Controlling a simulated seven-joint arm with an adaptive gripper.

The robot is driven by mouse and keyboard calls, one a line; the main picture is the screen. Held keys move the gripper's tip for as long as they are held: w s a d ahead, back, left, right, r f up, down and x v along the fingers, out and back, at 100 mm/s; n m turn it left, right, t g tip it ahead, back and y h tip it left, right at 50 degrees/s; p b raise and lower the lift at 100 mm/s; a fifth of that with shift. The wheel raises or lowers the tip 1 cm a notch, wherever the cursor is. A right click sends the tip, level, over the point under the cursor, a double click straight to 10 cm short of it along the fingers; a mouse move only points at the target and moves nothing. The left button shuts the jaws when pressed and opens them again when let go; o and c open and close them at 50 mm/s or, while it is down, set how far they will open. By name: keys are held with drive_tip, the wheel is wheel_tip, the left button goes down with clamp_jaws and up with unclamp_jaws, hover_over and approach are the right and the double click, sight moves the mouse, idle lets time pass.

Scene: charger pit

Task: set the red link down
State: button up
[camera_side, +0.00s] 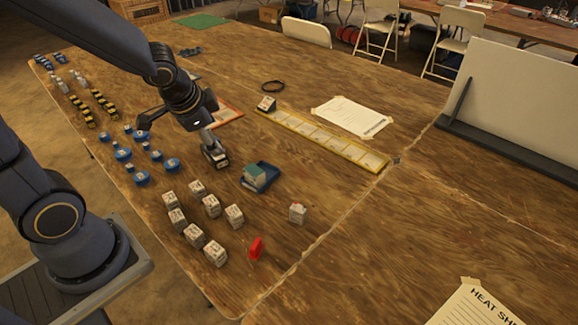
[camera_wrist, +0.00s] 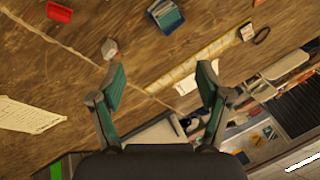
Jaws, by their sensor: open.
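The red link (camera_side: 256,248) rests on the wooden table near its front edge, right of the white blocks. The link is outside the fingers. Part of the gripper's far side is hard to make out in the side view.
White blocks (camera_side: 212,206) and blue pieces (camera_side: 142,178) stand left of the link. A lone white block (camera_side: 298,213) is beside it. A blue tray (camera_side: 268,181) holds a teal block. A yellow strip (camera_side: 330,143) lies farther back.

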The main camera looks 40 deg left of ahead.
drive_tip(key=s+d+r+n+h, duration=0.2)
drive_tip(key=s+d+r+n, duration=0.3)
drive_tip(key=s+r, duration=0.5)
drive_tip(key=shift+s+r+n+t, duration=0.3)
drive_tip(key=shift+s+r+t, duration=0.1)
drive_tip(key=shift+s, duration=0.05)
